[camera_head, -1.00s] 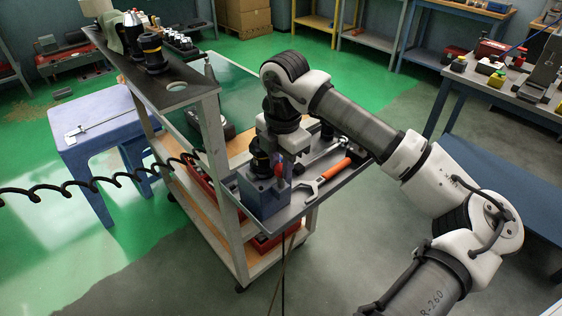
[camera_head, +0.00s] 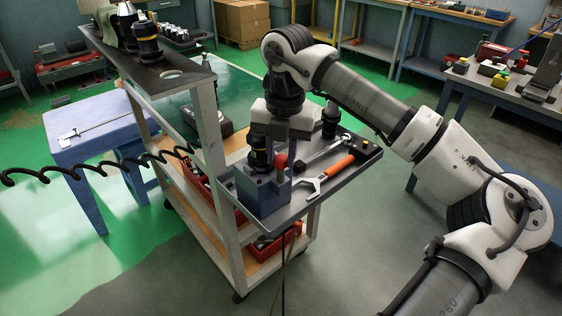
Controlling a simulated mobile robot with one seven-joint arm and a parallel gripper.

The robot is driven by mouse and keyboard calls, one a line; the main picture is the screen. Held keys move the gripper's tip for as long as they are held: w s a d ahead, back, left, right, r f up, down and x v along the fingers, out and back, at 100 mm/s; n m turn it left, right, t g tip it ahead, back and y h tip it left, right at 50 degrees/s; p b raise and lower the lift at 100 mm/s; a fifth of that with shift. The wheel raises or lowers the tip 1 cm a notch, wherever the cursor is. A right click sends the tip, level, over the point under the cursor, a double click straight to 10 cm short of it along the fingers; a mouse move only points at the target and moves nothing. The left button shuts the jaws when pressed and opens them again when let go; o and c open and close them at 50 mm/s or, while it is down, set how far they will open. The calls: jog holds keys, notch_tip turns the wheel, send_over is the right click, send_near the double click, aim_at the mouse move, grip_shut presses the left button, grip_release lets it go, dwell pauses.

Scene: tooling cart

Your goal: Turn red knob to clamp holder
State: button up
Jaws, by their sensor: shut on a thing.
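The blue clamp block (camera_head: 262,193) sits at the near left corner of the cart's top tray. A black tool holder (camera_head: 259,156) stands upright in it, its upper end close under the left side of my gripper. The red knob (camera_head: 281,161) shows at the block's right side, below the gripper body. My gripper (camera_head: 282,148) points down over the block and is shut on the red knob, though the fingertips are partly hidden and the contact is hard to see.
An orange-handled wrench (camera_head: 331,175) and another metal wrench (camera_head: 322,152) lie on the tray (camera_head: 350,170) right of the block. A dark holder (camera_head: 330,122) stands behind. The cart's upright post (camera_head: 208,125) is close left. A black coiled cable (camera_head: 95,168) crosses the left.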

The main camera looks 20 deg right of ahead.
aim_at(285, 158)
jog(key=n+b, duration=0.1)
jog(key=n, duration=0.4)
jog(key=shift+d+b, duration=0.1)
jog(key=shift+b, duration=0.3)
jog(key=shift+r, duration=0.1)
jog(key=shift+w, duration=0.1)
jog(key=o, duration=0.7)
jog(key=r, duration=1.3)
jog(key=shift+d+r+b, duration=0.3)
jog(key=shift+r, duration=0.05)
